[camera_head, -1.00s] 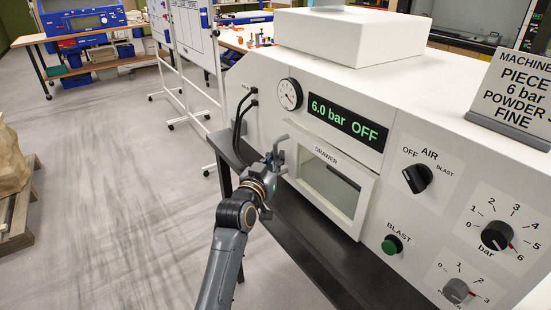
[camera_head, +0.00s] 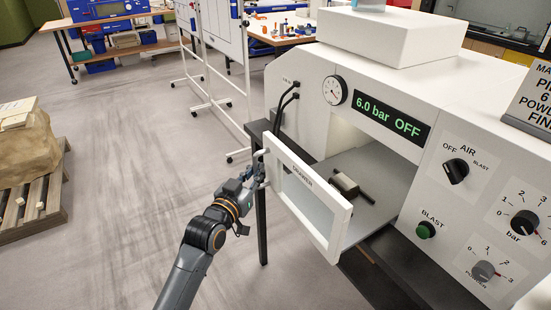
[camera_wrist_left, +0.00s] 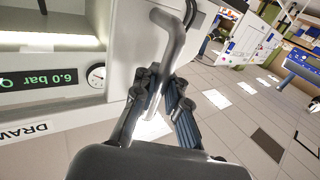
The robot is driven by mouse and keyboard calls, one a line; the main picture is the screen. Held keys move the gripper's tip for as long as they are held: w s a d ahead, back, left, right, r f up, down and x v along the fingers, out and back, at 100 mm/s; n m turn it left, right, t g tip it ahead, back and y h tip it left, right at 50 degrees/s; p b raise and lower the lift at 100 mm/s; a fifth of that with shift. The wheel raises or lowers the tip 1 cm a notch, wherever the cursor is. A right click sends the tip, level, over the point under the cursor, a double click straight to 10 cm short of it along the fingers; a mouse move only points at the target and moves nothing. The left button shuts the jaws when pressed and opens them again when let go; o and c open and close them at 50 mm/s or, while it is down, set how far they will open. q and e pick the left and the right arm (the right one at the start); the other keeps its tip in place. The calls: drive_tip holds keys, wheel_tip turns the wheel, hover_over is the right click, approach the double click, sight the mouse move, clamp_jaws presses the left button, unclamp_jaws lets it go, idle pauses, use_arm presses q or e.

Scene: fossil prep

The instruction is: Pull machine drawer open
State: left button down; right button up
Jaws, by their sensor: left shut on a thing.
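The machine (camera_head: 300,62) is a large white cabinet with a display reading "6.0 bar OFF". Its drawer (camera_head: 334,240) is pulled out, its windowed front standing well clear of the cabinet. A grey tray floor shows behind the front, with a small dark and beige tool-like object (camera_head: 346,186) on it. My left gripper (camera_head: 259,172) is at the left end of the drawer front. In the left wrist view its fingers (camera_wrist_left: 155,95) are shut on the bent grey drawer handle (camera_wrist_left: 172,45). My right gripper is not in view.
A dark table (camera_head: 262,200) carries the machine. Knobs and a green BLAST button (camera_head: 426,230) are on the panel at right. A pallet (camera_head: 35,205) with a wrapped load stands at left. Whiteboards on wheels (camera_head: 215,30) stand behind. The floor between is clear.

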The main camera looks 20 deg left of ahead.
use_arm(q)
drive_tip(key=s+a, duration=0.5)
drive_tip(key=s, duration=0.1)
drive_tip(key=shift+s+f+p, duration=0.2)
drive_tip(key=shift+s+p, duration=0.15)
drive_tip(key=shift+p, duration=0.05)
drive_tip(key=c, duration=1.7)
unclamp_jaws()
drive_tip(key=s, duration=1.2)
drive_tip(key=shift+a+r, duration=0.15)
drive_tip(key=shift+a, duration=0.15)
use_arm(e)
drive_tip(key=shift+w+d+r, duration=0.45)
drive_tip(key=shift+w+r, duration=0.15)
